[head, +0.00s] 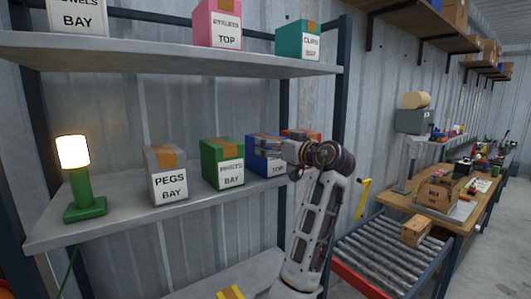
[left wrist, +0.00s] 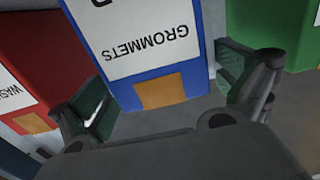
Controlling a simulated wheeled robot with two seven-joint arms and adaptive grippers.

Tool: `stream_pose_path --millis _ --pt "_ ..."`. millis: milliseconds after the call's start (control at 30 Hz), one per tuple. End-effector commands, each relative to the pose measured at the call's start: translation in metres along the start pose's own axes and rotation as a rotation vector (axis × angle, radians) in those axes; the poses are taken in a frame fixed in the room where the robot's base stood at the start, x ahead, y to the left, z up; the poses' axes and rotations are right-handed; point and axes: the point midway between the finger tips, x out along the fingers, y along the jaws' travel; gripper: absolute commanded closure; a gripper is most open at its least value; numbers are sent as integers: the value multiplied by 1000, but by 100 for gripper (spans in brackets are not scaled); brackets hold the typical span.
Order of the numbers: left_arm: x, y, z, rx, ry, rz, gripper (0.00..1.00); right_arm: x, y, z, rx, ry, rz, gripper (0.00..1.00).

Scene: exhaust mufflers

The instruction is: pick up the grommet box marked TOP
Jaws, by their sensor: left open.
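The blue grommet box (head: 257,163) stands on the middle shelf, its white label reading TOP and partly covered by my gripper in the head view. In the left wrist view the blue box (left wrist: 160,58) appears upside down, with GROMMETS on its label and an orange tape patch on its edge. My left gripper (head: 274,147) is at this box, its arm rising from the bottom of the head view. In the left wrist view my left gripper (left wrist: 165,97) is open, one finger on each side of the box, with gaps visible. My right gripper is not in view.
Close beside the blue box are a green rivets box (head: 223,164) and a red box (left wrist: 40,65). A grey pegs box (head: 167,176) and a lit lamp (head: 83,185) stand further left. The upper shelf (head: 150,55) overhangs. A roller conveyor (head: 380,255) lies to the right.

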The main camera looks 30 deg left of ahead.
Motion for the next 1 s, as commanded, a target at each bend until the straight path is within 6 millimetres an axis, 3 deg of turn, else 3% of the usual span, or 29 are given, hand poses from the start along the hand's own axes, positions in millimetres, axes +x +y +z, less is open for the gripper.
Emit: stream_pose_path --millis 333,867,1000 --pt "26 -1 -1 0 0 -1 0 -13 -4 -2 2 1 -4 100" --pt "28 -1 0 0 0 0 0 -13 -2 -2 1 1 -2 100" --pt "28 -1 0 0 0 0 18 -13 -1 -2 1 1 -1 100"
